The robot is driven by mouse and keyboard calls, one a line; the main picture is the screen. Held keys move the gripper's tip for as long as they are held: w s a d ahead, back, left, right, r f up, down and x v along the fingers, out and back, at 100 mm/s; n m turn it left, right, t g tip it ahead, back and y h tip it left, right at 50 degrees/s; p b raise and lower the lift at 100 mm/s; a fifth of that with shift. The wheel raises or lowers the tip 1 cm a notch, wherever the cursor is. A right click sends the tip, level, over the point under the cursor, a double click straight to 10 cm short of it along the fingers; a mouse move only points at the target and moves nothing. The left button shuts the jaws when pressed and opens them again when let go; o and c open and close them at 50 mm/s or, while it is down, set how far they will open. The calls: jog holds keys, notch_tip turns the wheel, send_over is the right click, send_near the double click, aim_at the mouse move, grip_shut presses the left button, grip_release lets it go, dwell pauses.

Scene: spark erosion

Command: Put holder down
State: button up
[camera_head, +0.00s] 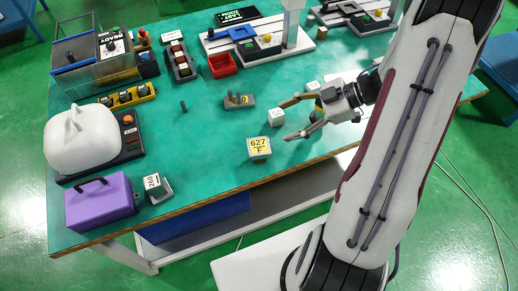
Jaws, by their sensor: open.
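My gripper (286,120) is open above the right half of the green table, its two fingers pointing left. A small white block (276,117) with faint markings sits at the fingertips, between them or just beyond; I cannot tell which. It seems to stand on the table. A white block with a yellow label reading "627 F" (259,147) stands apart, near the front edge. I cannot tell for certain which block is the holder. Another white block marked "260" (152,182) is at the front left beside a grey piece.
A grey fixture (238,102) and a small dark peg (183,106) stand mid-table. A purple box (100,202), a white domed cover (80,138) and button boxes fill the left. A red bin (222,65) and machines stand behind. The front middle is mostly clear.

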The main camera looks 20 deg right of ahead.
aim_at(262, 146)
jog(key=shift+s+a+f+g+y, duration=0.25)
jog(key=shift+s+a+f+y, duration=0.15)
jog(key=shift+f+y, duration=0.2)
jog(key=shift+s+a+f+g+y, duration=0.2)
jog(key=shift+s+a+f+y, duration=0.2)
jog(key=shift+f, duration=0.25)
jog(key=shift+s+a+f+g+y, duration=0.25)
jog(key=shift+s+a+f+y, duration=0.15)
jog(key=shift+f+y, duration=0.2)
jog(key=shift+x, duration=1.3)
jog(key=shift+a, duration=0.1)
jog(key=shift+r+x, duration=0.15)
jog(key=shift+x, duration=0.75)
jog(key=shift+r+x, duration=0.15)
jog(key=shift+x, duration=1.6)
jog(key=shift+s, duration=0.2)
